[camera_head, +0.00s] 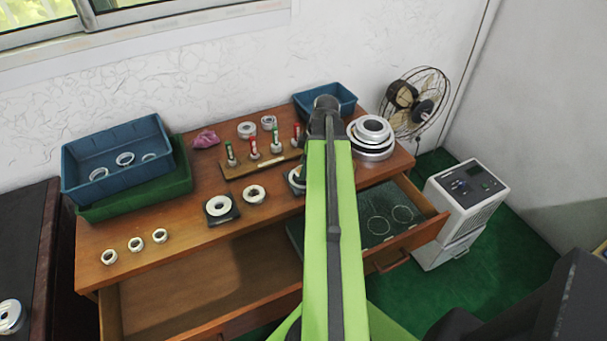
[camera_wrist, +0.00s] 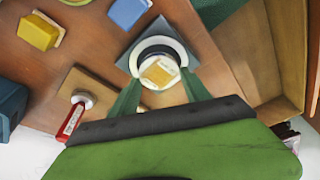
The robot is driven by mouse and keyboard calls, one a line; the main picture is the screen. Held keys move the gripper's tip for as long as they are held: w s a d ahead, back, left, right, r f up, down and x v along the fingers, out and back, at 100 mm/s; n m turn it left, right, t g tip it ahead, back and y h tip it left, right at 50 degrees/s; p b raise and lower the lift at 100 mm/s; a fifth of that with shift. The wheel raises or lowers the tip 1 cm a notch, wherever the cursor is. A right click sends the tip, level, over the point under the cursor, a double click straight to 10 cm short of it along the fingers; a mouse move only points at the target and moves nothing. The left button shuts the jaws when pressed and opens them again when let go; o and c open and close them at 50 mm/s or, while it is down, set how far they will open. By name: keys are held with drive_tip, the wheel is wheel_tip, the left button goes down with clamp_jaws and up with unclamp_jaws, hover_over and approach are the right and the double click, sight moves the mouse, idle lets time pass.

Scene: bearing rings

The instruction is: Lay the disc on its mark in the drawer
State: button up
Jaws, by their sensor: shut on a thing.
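In the wrist view, my gripper (camera_wrist: 160,90) has its two green fingers on either side of a pale round disc (camera_wrist: 158,72) with a yellow patch on top. The gripper is shut on the disc. The disc is over a dark square base (camera_wrist: 128,55); I cannot tell whether it touches it. A dark and white ring shows around its far side. In the head view, my green arm hides the gripper and most of this spot.
Stacked metal rings (camera_head: 372,132) stand at the desk's right end. A wooden rack (camera_head: 262,164) holds red and green-handled plugs. Yellow (camera_wrist: 38,33) and blue (camera_wrist: 128,12) blocks lie near the gripper. The drawer's left part (camera_head: 215,285) looks bare.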

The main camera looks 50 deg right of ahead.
drive_tip(key=shift+r+p, duration=1.5)
drive_tip(key=shift+r, duration=0.2)
drive_tip(key=shift+f, duration=0.1)
